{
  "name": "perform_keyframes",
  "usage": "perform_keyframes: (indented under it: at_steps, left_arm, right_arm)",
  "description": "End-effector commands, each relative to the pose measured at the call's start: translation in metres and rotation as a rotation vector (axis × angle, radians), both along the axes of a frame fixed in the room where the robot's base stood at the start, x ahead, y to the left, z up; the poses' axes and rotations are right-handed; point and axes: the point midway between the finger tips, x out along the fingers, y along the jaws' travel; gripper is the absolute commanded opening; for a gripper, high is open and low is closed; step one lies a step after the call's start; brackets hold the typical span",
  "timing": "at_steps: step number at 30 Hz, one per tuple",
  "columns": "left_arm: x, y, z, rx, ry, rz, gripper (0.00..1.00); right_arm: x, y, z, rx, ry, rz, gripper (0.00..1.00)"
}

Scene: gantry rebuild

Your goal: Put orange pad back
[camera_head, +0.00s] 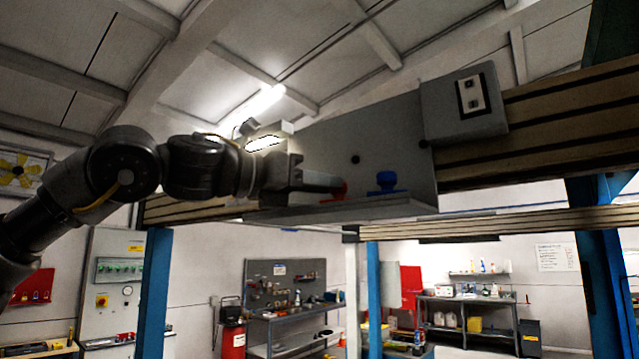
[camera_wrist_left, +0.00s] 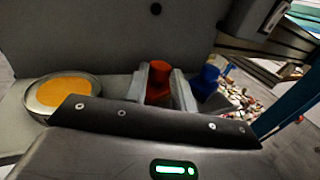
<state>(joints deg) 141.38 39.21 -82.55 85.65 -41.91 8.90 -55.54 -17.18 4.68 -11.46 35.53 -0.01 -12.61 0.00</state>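My right gripper is not in view.
A blue knob-shaped piece (camera_head: 387,182) stands just right of the orange one. A round grey dish with a yellow-orange filling (camera_wrist_left: 62,93) sits at left on the shelf. A grey back plate (camera_head: 385,140) rises behind, with a socket box (camera_head: 465,105) at upper right.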

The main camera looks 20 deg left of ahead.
Motion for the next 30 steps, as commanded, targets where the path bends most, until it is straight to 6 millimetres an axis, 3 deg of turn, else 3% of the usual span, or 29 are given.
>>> perform_keyframes:
  at_steps: [1,5,16,30]
  left_arm:
    - [0.0,0.0,0.001,0.0,0.0,0.0,0.32]
    - [0.0,0.0,0.001,0.0,0.0,0.0,0.47]
    - [-0.001,0.001,0.008,0.0,0.0,0.001,0.47]
    - [-0.067,0.065,0.002,-0.003,-0.001,0.0,0.47]
  right_arm:
    - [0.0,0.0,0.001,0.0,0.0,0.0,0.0]
    - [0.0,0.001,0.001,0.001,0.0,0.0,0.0]
    - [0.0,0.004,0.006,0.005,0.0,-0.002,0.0]
    - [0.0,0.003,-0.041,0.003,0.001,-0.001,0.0]
